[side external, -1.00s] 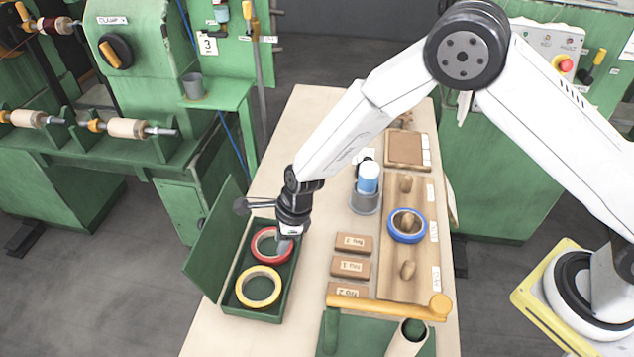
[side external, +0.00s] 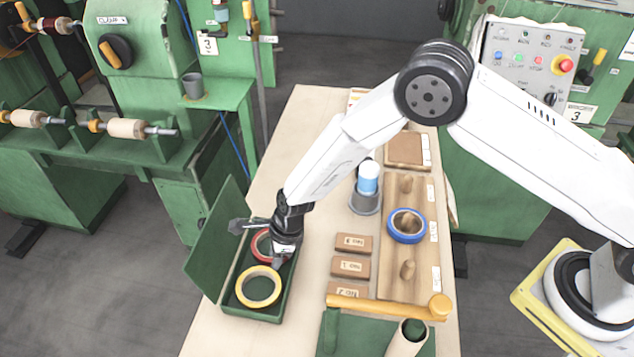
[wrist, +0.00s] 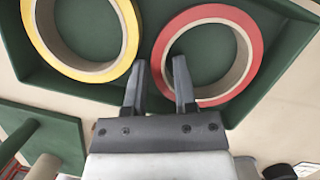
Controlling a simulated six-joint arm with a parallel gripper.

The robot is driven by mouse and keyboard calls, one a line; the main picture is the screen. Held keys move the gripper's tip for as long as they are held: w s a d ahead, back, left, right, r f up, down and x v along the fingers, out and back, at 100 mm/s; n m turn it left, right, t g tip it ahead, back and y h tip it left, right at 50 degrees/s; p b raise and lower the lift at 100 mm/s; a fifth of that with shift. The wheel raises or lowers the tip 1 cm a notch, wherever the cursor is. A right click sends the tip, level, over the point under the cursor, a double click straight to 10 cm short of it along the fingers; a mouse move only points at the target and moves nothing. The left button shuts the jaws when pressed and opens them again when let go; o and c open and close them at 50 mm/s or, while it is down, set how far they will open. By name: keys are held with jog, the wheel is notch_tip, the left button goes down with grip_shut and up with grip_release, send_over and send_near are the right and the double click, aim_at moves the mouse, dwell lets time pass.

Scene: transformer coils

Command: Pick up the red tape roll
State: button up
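The red tape roll (side external: 257,242) lies flat in the green open box, partly hidden by my gripper (side external: 277,262) in the side view. In the wrist view the red roll (wrist: 257,45) is at upper right. My gripper (wrist: 160,62) is open with nothing held. Its right fingertip overlaps the inner edge of the red roll, and its left fingertip shows just outside the roll, over the gap beside the yellow tape roll (wrist: 129,45). The roll's near left wall lies between the two fingertips in the picture. I cannot tell whether they touch it.
The green box (side external: 250,313) has its lid (side external: 212,240) open to the left. The yellow roll lies in front of the red one. To the right are small labelled wooden blocks (side external: 350,266), a blue tape roll (side external: 393,235) on a wooden peg board, and a blue-topped bottle (side external: 368,178).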

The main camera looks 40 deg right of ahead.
jog(key=shift+f, duration=0.1)
dwell(0.4)
grip_shut()
jog(key=shift+r, duration=0.85)
jog(key=s+d+r, duration=0.6)
jog(key=s+r, duration=0.5)
jog(key=s, duration=0.1)
jog(key=shift+s+r, duration=0.15)
jog(key=shift+s, duration=0.1)
jog(key=shift+d, duration=0.1)
